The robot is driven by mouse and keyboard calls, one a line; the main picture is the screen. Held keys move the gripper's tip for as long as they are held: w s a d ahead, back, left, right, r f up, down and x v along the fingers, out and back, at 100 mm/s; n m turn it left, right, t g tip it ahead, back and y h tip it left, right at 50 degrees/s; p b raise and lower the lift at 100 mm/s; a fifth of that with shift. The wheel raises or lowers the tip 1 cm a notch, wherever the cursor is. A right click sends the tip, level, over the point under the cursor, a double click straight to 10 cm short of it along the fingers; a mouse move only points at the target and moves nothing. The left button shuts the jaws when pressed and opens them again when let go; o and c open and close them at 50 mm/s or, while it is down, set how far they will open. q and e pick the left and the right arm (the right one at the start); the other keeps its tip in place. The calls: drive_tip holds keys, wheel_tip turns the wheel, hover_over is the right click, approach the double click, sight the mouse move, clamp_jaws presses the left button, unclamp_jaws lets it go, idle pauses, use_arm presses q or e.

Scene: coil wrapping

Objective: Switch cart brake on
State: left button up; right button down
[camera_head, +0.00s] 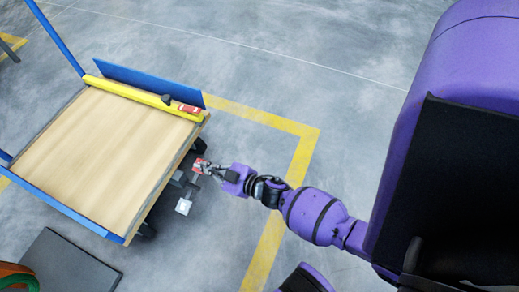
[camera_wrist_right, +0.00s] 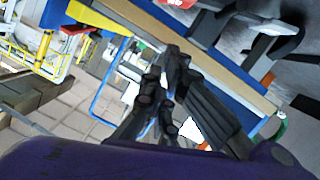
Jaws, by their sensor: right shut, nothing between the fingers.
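The cart (camera_head: 105,155) has a wooden deck in a blue frame, with a yellow beam and blue panel along its far end. Low at the cart's right side are dark brake-like parts with a red piece (camera_head: 198,165) and a pale square pad (camera_head: 183,206). My right gripper (camera_head: 207,169) is shut and empty at the red piece; I cannot tell whether they touch. In the right wrist view the dark fingers (camera_wrist_right: 172,65) are close together in front of the cart's blue and wooden edge (camera_wrist_right: 230,65).
A red-and-white item (camera_head: 189,108) and a small black knob (camera_head: 166,98) sit on the yellow beam. A dark flat slab (camera_head: 68,262) lies at the lower left. Yellow floor lines (camera_head: 300,165) run right of the cart, where the grey floor is clear.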

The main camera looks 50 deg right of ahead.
drive_tip(key=w+f+b, duration=0.2)
drive_tip(key=w, duration=0.1)
drive_tip(key=w+f+b, duration=0.1)
drive_tip(key=shift+w+a+f, duration=0.25)
drive_tip(key=shift+w, duration=0.1)
drive_tip(key=shift+d+f+b, duration=0.15)
drive_tip(key=shift+f+b, duration=0.2)
drive_tip(key=shift+b, duration=0.05)
drive_tip(key=shift+w+d+f, duration=0.1)
drive_tip(key=shift+f, duration=0.25)
use_arm(q)
drive_tip(key=x, duration=0.4)
drive_tip(key=shift+w+r, duration=0.1)
drive_tip(key=shift+w, duration=0.1)
drive_tip(key=shift+s, duration=0.1)
